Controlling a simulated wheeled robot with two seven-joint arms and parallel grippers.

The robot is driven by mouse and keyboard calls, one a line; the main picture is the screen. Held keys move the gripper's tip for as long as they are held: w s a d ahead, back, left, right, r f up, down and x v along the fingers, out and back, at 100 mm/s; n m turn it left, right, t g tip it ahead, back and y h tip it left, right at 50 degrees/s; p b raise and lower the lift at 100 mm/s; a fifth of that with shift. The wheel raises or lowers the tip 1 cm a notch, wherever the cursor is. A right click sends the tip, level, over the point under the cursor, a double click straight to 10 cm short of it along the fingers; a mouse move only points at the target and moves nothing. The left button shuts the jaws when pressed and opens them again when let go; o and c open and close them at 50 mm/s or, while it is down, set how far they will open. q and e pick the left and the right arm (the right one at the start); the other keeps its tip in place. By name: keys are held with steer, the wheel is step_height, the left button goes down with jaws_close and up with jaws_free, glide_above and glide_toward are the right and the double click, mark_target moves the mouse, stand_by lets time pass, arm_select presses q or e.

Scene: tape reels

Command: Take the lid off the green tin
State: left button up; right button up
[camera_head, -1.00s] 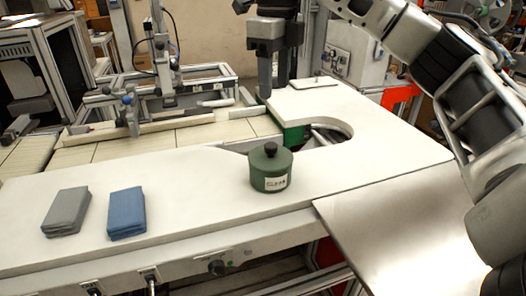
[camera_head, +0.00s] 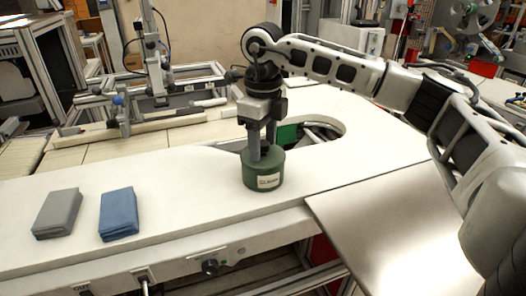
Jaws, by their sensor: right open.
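The green tin (camera_head: 262,178) stands upright on the white worktop, with a pale label on its front. My right gripper (camera_head: 263,150) points straight down over the tin, its two fingers at the height of the lid. The fingers stand apart around the middle of the lid, where the dark knob is. The knob is hidden behind the fingers and I cannot tell whether they touch it. The lid (camera_head: 278,156) sits on the tin. My left gripper is not in view.
A grey folded cloth (camera_head: 57,213) and a blue folded cloth (camera_head: 119,214) lie on the worktop (camera_head: 190,190) at the left. A curved cutout lies behind the tin. A metal sheet (camera_head: 385,225) is at the right front. The worktop between the cloths and the tin is clear.

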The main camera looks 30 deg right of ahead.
mark_target(263, 143)
steer(key=c, duration=1.1)
steer(key=shift+r, duration=0.5)
step_height(263, 143, up, 2)
steer(key=shift+r, duration=0.2)
steer(key=s+a+r, duration=0.2)
steer(key=s+r, duration=0.1)
steer(key=s, duration=0.1)
steer(key=s+a+r, duration=0.2)
steer(key=s+r, duration=0.1)
steer(key=s, duration=0.1)
steer(key=s+a+r+b, duration=0.1)
steer(key=s+a+r, duration=0.1)
steer(key=s+r, duration=0.1)
steer(key=shift+s+r, duration=0.3)
steer(key=shift+s, duration=0.55)
